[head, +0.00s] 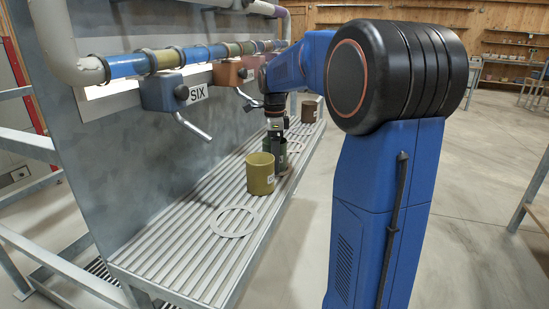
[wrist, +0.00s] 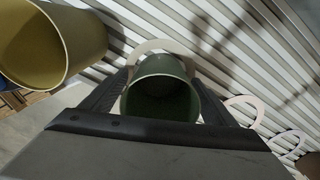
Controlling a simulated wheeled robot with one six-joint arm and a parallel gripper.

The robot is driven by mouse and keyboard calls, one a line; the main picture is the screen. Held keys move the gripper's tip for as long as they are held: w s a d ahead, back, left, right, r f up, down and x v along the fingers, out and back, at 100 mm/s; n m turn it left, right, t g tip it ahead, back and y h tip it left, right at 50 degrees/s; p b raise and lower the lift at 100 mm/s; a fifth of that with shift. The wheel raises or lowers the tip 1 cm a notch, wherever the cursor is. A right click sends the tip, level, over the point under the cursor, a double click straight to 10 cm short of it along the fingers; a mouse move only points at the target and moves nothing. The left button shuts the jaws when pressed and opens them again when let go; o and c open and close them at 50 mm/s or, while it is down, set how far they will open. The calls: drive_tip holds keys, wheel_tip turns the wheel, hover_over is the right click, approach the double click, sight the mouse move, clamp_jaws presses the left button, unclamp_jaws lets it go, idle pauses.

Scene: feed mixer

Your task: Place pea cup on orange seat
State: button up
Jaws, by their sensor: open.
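A dark green cup (head: 281,158), likely the pea cup, stands on the slatted shelf behind a mustard cup; its label is too small to read. In the wrist view the green cup (wrist: 160,88) is upright and looks empty, with a pale ring (wrist: 165,45) showing behind it. My gripper (head: 275,128) is pointed down at the green cup. In the wrist view its open fingers (wrist: 160,95) lie on either side of the cup; contact is unclear. An orange valve block (head: 229,73) hangs on the pipe. No ring is visibly orange, so I cannot tell the orange seat by colour.
The mustard cup (head: 260,173) stands close to the green cup; it also fills the wrist view's upper left (wrist: 50,40). An empty ring (head: 234,222) lies on the near slats. A blue valve (head: 172,92) marked SIX overhangs the shelf. A brown cup (head: 309,111) stands farther back.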

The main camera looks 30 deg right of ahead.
drive_tip(key=shift+r, duration=0.1)
wheel_tip(320, 180, up, 12)
drive_tip(key=shift+r, duration=0.1)
idle(0.4)
idle(0.5)
